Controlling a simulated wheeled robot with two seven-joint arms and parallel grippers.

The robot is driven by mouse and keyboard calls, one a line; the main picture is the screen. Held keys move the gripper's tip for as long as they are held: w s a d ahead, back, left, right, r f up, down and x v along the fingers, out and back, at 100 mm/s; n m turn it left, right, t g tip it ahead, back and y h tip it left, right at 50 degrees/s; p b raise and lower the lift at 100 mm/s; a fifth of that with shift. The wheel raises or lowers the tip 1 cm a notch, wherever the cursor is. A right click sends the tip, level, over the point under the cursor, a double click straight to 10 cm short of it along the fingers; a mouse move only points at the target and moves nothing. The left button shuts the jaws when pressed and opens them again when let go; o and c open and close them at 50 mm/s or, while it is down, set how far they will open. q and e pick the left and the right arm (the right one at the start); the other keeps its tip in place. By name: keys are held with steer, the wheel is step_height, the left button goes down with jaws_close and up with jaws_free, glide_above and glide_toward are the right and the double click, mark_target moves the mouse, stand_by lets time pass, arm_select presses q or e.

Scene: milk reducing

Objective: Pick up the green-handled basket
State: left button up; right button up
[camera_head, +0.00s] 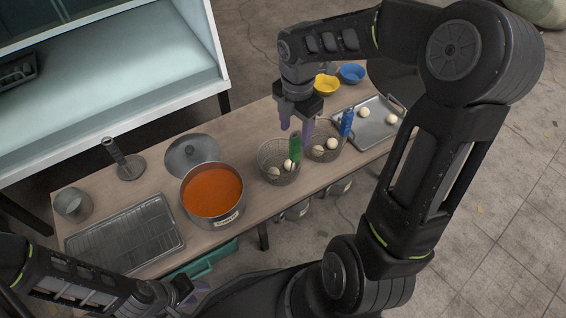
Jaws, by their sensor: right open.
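The green-handled basket (265,157) is a round wire mesh basket on the wooden table, with a few pale round balls inside. Its upright green handle (295,149) rises from its right side. My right gripper (297,127) points down just above the green handle, open, with its purple fingers apart. I cannot tell whether a finger touches the handle. My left gripper (190,294) is low at the front of the picture, away from the basket. Its fingers are partly hidden and their state is unclear.
A blue-handled basket (325,155) stands close on the right. A pot of orange soup (212,192) stands left of the green-handled basket. A metal tray (378,131), yellow bowl (326,86) and blue bowl (352,74) are further right. A wire rack tray (125,237) lies at left.

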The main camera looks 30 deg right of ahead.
mark_target(295, 148)
steer(key=shift+f+b, duration=0.35)
steer(key=shift+f, duration=0.9)
step_height(295, 148, down, 5)
steer(key=shift+f+b, duration=0.15)
steer(key=shift+b, duration=1.1)
steer(key=shift+c, duration=0.4)
jaws_close()
